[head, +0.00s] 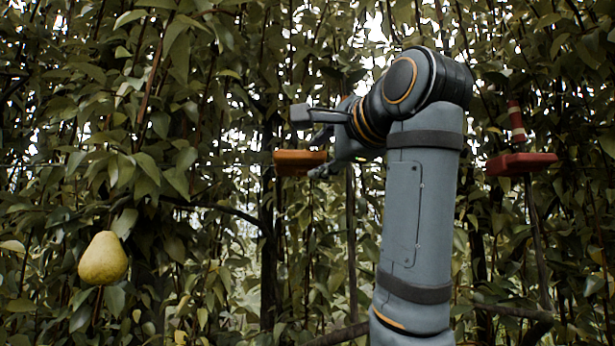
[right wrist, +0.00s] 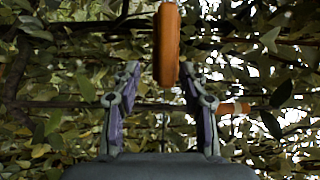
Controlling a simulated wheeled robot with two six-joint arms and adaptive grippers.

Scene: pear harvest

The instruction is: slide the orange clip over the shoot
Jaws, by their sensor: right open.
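The orange clip (head: 300,158) is a flat block at the fingertips of my right gripper (head: 322,158) in the head view. In the right wrist view the clip (right wrist: 167,45) stands upright in the picture, its lower end between the two spread fingertips (right wrist: 160,75). Gaps show on both sides, so the gripper is open around that end. A thin stem (right wrist: 60,104), likely the shoot, crosses behind the fingers. An orange sleeve (right wrist: 236,108) is on it, partly hidden by the right finger. In the head view my arm hides part of this area. My left gripper is not in view.
A red clip (head: 521,164) sits at the right, with a red, white-banded sleeve (head: 516,121) above it. A yellow pear (head: 103,259) hangs at the lower left. Dense leaves and thin branches fill the background.

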